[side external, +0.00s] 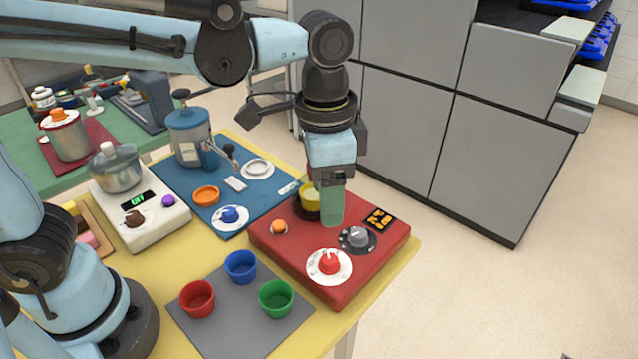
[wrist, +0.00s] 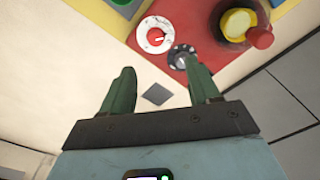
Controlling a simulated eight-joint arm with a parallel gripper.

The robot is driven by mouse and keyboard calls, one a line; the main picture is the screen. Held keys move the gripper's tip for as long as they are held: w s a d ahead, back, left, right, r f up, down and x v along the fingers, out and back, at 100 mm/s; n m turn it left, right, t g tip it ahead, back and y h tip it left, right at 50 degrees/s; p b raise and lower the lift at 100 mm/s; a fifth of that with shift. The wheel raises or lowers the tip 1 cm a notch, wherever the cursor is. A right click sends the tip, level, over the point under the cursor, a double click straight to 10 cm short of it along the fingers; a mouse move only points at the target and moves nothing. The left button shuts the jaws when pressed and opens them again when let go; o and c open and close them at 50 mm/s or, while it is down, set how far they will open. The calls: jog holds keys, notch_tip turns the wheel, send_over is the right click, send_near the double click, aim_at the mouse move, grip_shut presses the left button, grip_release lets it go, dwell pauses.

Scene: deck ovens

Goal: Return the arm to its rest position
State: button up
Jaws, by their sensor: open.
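My arm is light blue with dark joints and reaches in from the left in the side external view. My gripper (side external: 330,208) points down with green fingers over the red control box (side external: 310,285). In the wrist view the two green fingers of my gripper (wrist: 158,92) stand apart with nothing between them. The fingers partly hide a yellow knob (side external: 309,195) at the back of the box. In the wrist view the yellow knob (wrist: 237,23) is clear of the fingers. I cannot tell exactly how high the fingertips are above the box.
The red box carries a red dial (side external: 330,263), a grey dial (side external: 357,237) and an orange button (side external: 279,227). Several cups stand on a grey mat (side external: 235,340). A blue board (side external: 180,178) and a white scale with a pot (side external: 121,170) are left. Grey cabinets (side external: 405,125) stand behind; floor is clear right.

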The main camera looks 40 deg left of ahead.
jog(key=s+a+f+n+t, duration=0.2)
jog(key=a+n+t, duration=0.4)
jog(key=a, duration=1)
jog(key=shift+s+a+f+n+t, duration=0.2)
jog(key=shift+a+f+n+t, duration=0.15)
jog(key=shift+n, duration=0.55)
jog(key=shift+d, duration=0.1)
